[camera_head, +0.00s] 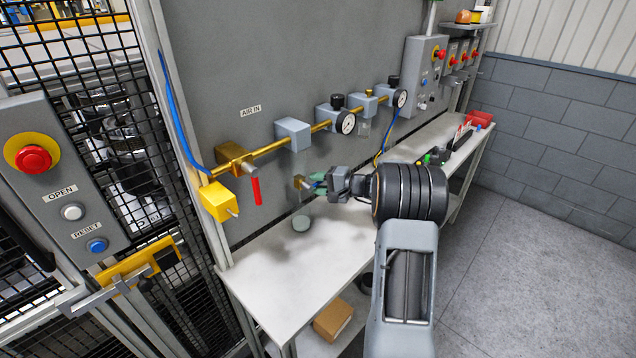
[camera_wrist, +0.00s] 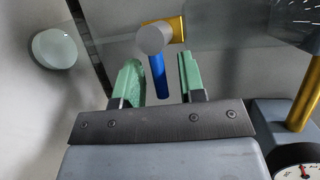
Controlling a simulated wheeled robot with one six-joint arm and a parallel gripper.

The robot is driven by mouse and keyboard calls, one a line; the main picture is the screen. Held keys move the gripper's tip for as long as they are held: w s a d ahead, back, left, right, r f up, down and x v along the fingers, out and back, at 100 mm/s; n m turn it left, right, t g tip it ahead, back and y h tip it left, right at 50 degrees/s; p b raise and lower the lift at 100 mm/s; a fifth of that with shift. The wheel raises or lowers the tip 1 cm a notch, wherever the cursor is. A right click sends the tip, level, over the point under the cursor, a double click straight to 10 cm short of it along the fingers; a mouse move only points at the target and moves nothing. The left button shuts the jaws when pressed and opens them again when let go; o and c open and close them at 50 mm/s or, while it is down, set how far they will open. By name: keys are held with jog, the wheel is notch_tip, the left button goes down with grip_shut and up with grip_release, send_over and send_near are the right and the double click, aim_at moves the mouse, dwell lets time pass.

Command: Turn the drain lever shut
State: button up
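The drain valve is a small brass fitting (camera_head: 299,182) low on the grey panel; in the wrist view its brass body (camera_wrist: 177,30) shows behind a round grey end. Its blue lever (camera_wrist: 158,78) points from there toward my gripper. My gripper (camera_head: 319,184) is at the valve. In the wrist view, the green fingers of my gripper (camera_wrist: 160,72) are open, one on each side of the blue lever, with gaps visible on both sides. In the head view the lever is small and partly hidden by the fingers.
A pale round cup (camera_head: 301,223) stands below the valve, also in the wrist view (camera_wrist: 54,48). A brass air line with a red lever (camera_head: 256,191), a yellow block (camera_head: 218,202) and gauges (camera_head: 346,123) runs above. The bench (camera_head: 285,285) is clear in front.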

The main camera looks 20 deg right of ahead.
jog(key=shift+c, duration=0.4)
grip_shut()
jog(key=shift+f, duration=0.15)
jog(key=f+m+y+b, duration=0.1)
jog(key=m+b, duration=0.1)
jog(key=b, duration=0.1)
jog(key=a+m+t+b, duration=0.1)
jog(key=m+t, duration=0.1)
jog(key=m, duration=0.3)
jog(key=s+a+f+m+t+b, duration=0.1)
jog(key=m+t, duration=0.1)
jog(key=m, duration=0.4)
jog(key=a+f+m+t+b, duration=0.1)
jog(key=m+t+b, duration=0.1)
jog(key=m, duration=0.4)
jog(key=shift+s+a+t, duration=0.15)
jog(key=shift+s+t, duration=0.05)
jog(key=shift+t, duration=0.4)
jog(key=shift+m, duration=0.4)
